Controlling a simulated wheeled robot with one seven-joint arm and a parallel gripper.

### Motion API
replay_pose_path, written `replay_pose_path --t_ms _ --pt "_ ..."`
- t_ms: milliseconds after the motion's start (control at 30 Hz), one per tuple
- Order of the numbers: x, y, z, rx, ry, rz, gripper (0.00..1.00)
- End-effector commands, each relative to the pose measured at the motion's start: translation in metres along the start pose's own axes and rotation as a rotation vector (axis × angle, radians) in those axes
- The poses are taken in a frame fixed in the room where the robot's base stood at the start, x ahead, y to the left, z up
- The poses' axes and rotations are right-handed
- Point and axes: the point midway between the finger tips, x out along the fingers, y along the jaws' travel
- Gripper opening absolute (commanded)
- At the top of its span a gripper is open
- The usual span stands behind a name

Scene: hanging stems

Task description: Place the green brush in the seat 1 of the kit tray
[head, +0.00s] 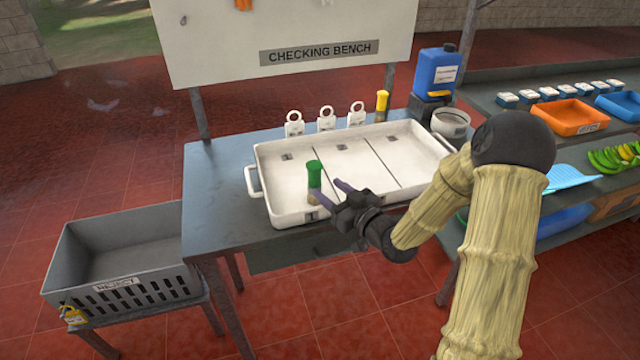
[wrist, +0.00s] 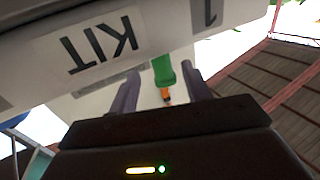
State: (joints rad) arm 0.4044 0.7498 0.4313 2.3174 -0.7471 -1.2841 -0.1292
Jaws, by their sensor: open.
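The green brush (head: 315,176) stands upright in the left compartment of the white kit tray (head: 283,215), near its front wall. A "1" label marks the wall in front of this compartment; its pale lower end is partly covered by a finger. My gripper (head: 328,192) is open at the tray's front edge, its fingers pointing at the brush. In the wrist view the green brush (wrist: 162,70) shows between the two open fingers (wrist: 160,92), with no visible grip on it. The tray's front wall (wrist: 85,50), with "KIT" and "1" upside down, crosses that view.
A yellow-topped brush (head: 382,104) stands behind the tray, near several white ring-topped tags (head: 327,118). A blue jug (head: 436,72) and white pot (head: 451,122) are at the back right. A grey reject crate (head: 130,258) is left. The tray's other compartments are empty.

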Motion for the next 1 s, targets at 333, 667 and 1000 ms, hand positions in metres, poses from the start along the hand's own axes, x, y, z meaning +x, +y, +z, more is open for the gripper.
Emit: replay_pose_path --t_ms 333,667,1000 --pt "-0.052 0.000 0.000 0.000 0.000 0.001 0.48" --pt "-0.054 0.000 0.000 0.000 0.001 -0.001 0.48" --pt "-0.054 0.000 -0.001 -0.003 -0.012 0.002 0.48"
